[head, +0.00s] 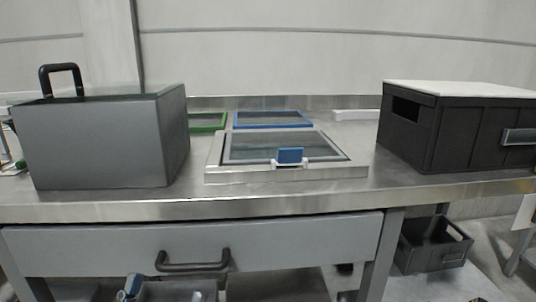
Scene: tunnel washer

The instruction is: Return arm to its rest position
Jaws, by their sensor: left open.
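My right gripper is not in view.
A steel worktop (290,205) carries a grey box (95,145) with a black handle, a framed glass panel (285,172) with a blue latch, green and blue frames behind, and a dark crate (455,135). A drawer (310,243) sits below. A black bin (432,252) stands lower right.

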